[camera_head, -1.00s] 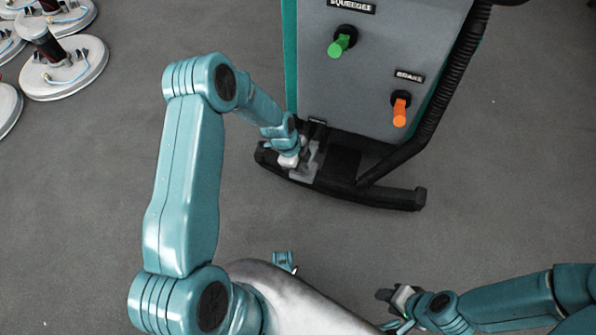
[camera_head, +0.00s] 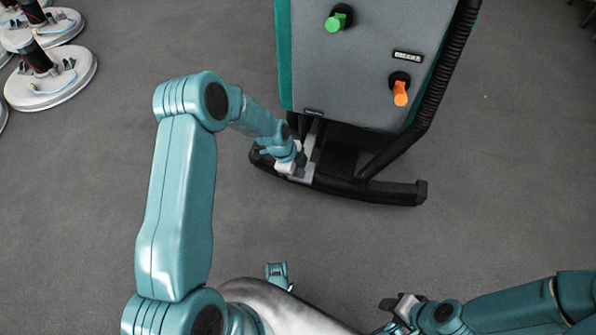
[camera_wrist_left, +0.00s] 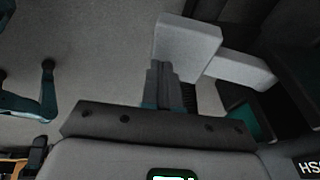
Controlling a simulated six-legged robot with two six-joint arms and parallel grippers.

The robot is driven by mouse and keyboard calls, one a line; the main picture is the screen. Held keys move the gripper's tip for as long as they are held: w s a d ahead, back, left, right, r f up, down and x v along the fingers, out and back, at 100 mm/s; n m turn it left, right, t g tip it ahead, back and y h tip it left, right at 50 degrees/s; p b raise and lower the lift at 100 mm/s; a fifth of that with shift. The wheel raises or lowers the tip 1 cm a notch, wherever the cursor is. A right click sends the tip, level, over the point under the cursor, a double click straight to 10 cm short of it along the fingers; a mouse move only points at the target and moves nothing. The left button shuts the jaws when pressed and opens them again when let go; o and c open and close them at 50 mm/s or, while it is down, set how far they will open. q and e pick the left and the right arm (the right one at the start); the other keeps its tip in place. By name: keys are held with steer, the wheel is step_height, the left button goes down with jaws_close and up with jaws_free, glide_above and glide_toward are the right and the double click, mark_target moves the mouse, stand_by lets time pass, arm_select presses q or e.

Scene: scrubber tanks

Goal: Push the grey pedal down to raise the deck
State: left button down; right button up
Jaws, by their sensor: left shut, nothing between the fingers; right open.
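The grey pedal (camera_head: 308,164) is at the foot of the machine, under its small label and beside the black bumper. My left gripper (camera_head: 287,168) is shut and empty, at the pedal's left side in the head view. In the left wrist view, the pedal (camera_wrist_left: 187,42) shows as light grey blocks just beyond the shut fingertips (camera_wrist_left: 164,78). The fingers seem to meet or overlap its near edge; exact contact is unclear. My right gripper (camera_head: 397,302) is open and empty over the floor at the lower right. The deck cannot be made out.
The grey machine panel (camera_head: 365,65) carries a green knob (camera_head: 337,20) and an orange knob (camera_head: 400,93). A black ribbed hose (camera_head: 452,70) runs down its right side. The bumper (camera_head: 385,190) curves in front. Round pads (camera_head: 50,85) lie at upper left.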

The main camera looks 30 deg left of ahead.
arm_select(q)
steer(key=shift+f+b, duration=0.45)
steer(key=shift+f, duration=0.2)
arm_select(e)
steer(key=shift+w+d+f, duration=0.15)
steer(key=shift+w+f, duration=0.05)
steer(key=shift+f, duration=0.5)
arm_select(q)
steer(key=shift+s+f, duration=0.1)
steer(key=shift+s, duration=0.05)
